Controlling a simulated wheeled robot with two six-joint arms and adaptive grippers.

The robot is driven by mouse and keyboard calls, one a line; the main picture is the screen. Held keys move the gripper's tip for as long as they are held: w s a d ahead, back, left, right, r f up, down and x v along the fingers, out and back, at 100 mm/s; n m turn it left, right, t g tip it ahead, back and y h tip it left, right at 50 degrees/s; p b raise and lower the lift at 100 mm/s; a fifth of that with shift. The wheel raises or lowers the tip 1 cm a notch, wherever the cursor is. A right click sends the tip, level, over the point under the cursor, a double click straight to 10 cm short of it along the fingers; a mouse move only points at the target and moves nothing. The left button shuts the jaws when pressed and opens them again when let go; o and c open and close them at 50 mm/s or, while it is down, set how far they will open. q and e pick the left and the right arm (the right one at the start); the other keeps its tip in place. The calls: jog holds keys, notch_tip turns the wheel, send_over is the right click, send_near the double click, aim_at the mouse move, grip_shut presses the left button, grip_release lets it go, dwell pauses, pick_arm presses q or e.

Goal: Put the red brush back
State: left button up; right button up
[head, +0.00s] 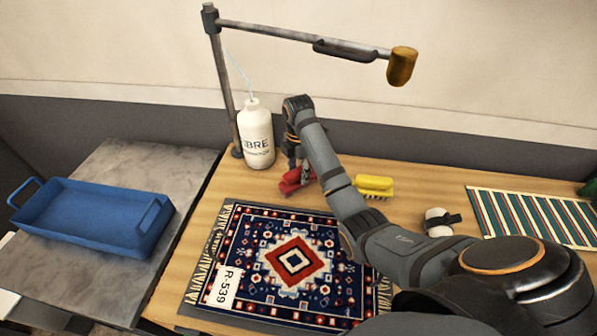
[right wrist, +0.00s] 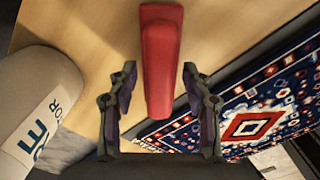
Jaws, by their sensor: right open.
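The red brush (head: 296,181) rests on the wooden table near the back, just behind the patterned rug and right of the white bottle. My right gripper (head: 292,158) is above it, pointing down, and partly hides it. In the right wrist view the red brush (right wrist: 160,60) lies between the two spread fingers of the right gripper (right wrist: 159,82). A gap shows on each side, so the fingers do not appear to hold it. Its bristles are hidden. A yellow brush (head: 374,184) lies to its right. My left gripper is not in view.
The white bottle (head: 256,138) stands close left of the gripper, beside a lamp post (head: 225,90). The patterned rug (head: 255,285) lies in front. A blue tray (head: 75,230) sits on the grey left surface. A striped rug (head: 530,212) and a strapped white roll (head: 438,218) are right.

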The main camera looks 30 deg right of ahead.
notch_tip(320, 180, up, 12)
jog(key=p, duration=1)
jog(key=shift+f, duration=0.1)
